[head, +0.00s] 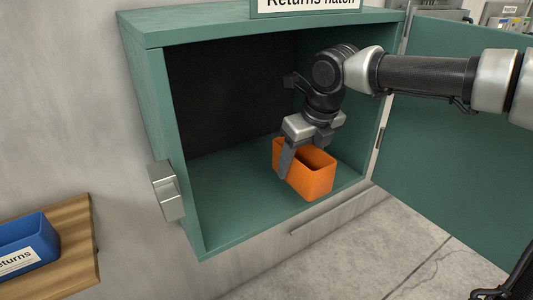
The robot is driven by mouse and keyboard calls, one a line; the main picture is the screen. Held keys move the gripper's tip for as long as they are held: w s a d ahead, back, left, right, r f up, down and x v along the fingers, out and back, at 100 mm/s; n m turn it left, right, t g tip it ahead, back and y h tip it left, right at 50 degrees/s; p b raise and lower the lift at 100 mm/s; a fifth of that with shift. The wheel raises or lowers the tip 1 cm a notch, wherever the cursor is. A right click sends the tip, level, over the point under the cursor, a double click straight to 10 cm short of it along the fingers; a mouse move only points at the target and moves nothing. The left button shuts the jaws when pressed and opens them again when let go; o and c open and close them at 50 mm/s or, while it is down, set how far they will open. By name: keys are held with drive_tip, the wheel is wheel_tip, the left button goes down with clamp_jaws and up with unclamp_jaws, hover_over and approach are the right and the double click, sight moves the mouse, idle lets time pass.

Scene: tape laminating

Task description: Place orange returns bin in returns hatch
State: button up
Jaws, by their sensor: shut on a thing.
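The orange returns bin (311,181) is a small open-topped box inside the returns hatch (232,216), near the right side of its floor and close to the front edge. My gripper (299,158) reaches in from the right and is shut on the bin's wall, one finger outside on the left face. The bin looks upright. I cannot tell whether its base touches the hatch floor. The hatch is a green box with a dark back and a sign on top reading "Returns hatch".
The hatch door (456,140) stands open to the right, behind my arm. A grey latch block (166,190) sits on the hatch's left front edge. A blue bin (25,245) labelled "returns" is on a wooden shelf (72,236) at lower left. The left hatch floor is clear.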

drive_tip(key=w+a, duration=0.2)
drive_tip(key=w, duration=0.1)
drive_tip(key=w+a, duration=0.3)
drive_tip(key=w, duration=0.1)
drive_tip(key=w+a, duration=0.2)
drive_tip(key=w, duration=0.2)
drive_tip(key=shift+a+f+b, duration=0.15)
drive_tip(key=shift+a+b, duration=0.05)
drive_tip(key=shift+b, duration=0.2)
drive_tip(key=shift+f+b, duration=0.65)
drive_tip(key=shift+f, duration=0.95)
drive_tip(key=shift+f, duration=0.1)
drive_tip(key=shift+s+f+b, duration=0.1)
drive_tip(key=shift+f+b, duration=0.3)
drive_tip(key=shift+f, duration=0.15)
drive_tip(key=o, duration=1.1)
